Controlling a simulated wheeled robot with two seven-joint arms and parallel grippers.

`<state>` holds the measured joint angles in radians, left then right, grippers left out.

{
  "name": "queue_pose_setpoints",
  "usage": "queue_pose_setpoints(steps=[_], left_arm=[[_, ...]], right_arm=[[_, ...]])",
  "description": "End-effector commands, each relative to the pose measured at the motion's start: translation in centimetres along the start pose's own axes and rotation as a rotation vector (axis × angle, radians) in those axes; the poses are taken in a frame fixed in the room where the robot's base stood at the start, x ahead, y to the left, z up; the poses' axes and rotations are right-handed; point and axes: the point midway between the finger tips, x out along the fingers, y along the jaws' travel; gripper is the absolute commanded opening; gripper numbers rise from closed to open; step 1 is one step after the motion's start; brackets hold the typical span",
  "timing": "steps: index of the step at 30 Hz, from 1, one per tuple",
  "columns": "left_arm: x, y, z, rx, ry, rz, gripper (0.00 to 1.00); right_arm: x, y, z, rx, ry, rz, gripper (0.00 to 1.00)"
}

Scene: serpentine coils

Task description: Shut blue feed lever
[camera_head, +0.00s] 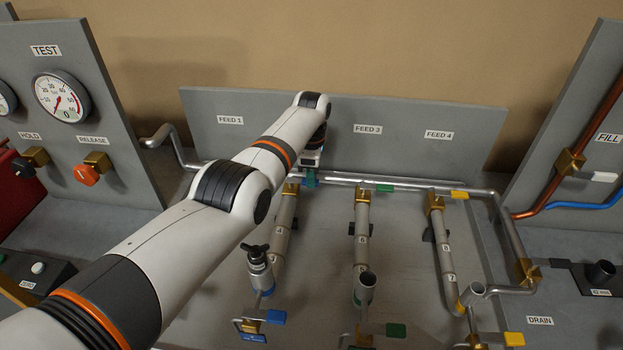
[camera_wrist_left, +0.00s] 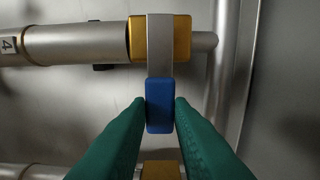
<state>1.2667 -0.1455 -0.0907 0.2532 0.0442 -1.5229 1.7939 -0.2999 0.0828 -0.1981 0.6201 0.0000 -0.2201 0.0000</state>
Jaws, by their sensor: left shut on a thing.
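The blue feed lever (camera_wrist_left: 158,105) has a blue grip on a flat silver arm. The arm crosses a brass valve (camera_wrist_left: 176,38) on a steel pipe (camera_wrist_left: 75,44) in the left wrist view, and the lever points crosswise to that pipe. My left gripper (camera_wrist_left: 160,104) has green fingers on both sides of the blue grip and is shut on it. In the head view my left gripper (camera_head: 311,181) is at the top brass valve (camera_head: 291,188) of the leftmost visible feed pipe; my arm and fingers hide most of the lever. My right gripper is not in view.
A green lever (camera_head: 385,188) and a yellow lever (camera_head: 460,195) stand to the right on neighbouring pipes. Another blue lever (camera_head: 271,317) is nearer the front. A black-handled fitting (camera_head: 258,262) stands close to my arm. The grey label panel (camera_head: 415,112) rises behind.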

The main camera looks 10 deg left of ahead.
Motion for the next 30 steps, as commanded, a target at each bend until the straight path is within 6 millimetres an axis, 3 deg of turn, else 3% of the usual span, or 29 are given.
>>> queue_pose_setpoints(steps=[16,17,20,30], left_arm=[[-0.22,-0.22,0.11,-0.027,-0.002,-0.005,0.00],[-0.23,-0.22,0.11,-0.027,-0.002,-0.006,0.23],[-0.19,-0.19,0.10,-0.026,-0.002,-0.004,0.39],[-0.37,-0.12,0.04,-0.024,-0.001,-0.002,0.42]], right_arm=[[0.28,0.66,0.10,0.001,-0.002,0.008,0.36],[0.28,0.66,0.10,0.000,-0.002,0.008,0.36],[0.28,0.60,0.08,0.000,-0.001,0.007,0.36],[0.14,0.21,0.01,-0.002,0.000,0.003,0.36]])
